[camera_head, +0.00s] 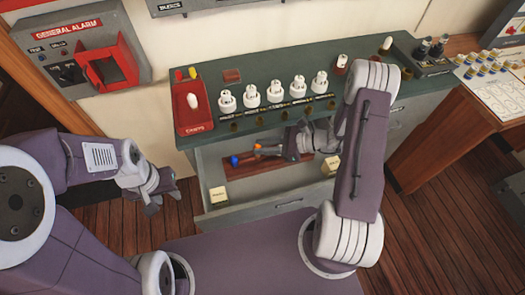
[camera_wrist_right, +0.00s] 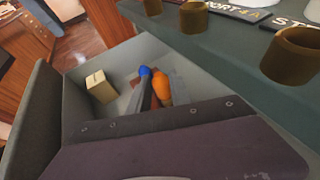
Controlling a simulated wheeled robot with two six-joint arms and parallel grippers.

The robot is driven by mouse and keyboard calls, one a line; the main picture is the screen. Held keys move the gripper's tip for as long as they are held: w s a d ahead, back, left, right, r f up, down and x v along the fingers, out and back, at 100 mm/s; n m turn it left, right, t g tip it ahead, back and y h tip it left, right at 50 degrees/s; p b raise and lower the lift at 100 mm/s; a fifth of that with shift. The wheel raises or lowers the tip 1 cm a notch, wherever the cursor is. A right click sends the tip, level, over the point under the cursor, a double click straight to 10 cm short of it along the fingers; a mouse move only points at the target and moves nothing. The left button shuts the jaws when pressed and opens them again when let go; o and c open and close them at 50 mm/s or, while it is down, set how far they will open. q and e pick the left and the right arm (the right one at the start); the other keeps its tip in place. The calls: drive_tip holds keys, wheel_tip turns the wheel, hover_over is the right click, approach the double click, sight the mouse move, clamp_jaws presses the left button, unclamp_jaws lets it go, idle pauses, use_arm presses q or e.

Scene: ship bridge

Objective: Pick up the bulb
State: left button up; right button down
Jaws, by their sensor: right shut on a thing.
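A white bulb-like object (camera_head: 193,101) stands in the red tray (camera_head: 188,122) at the left of the green console top. A second white rounded object (camera_head: 387,43) stands at the back right. My right gripper (camera_head: 272,151) reaches under the console's front edge into the open drawer. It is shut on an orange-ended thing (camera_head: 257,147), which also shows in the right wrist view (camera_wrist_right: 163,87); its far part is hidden. A blue-ended thing (camera_head: 235,160) lies beside it and shows in the wrist view (camera_wrist_right: 145,71). My left gripper (camera_head: 160,201) is open and empty, left of the drawer.
The drawer (camera_head: 285,205) stands open below the console top (camera_head: 250,72) and holds small cream boxes (camera_head: 218,195). Several white fittings (camera_head: 275,92) stand in a row on top. A red general alarm box (camera_head: 80,50) is on the left wall; a chart table (camera_head: 500,95) stands right.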

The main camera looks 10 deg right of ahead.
drive_tip(key=a+r+v, duration=0.1)
drive_tip(key=v, duration=1.2)
drive_tip(key=shift+s+d+r, duration=0.25)
drive_tip(key=shift+d+r, duration=0.05)
drive_tip(key=shift+r, duration=0.25)
drive_tip(key=shift+w, duration=0.1)
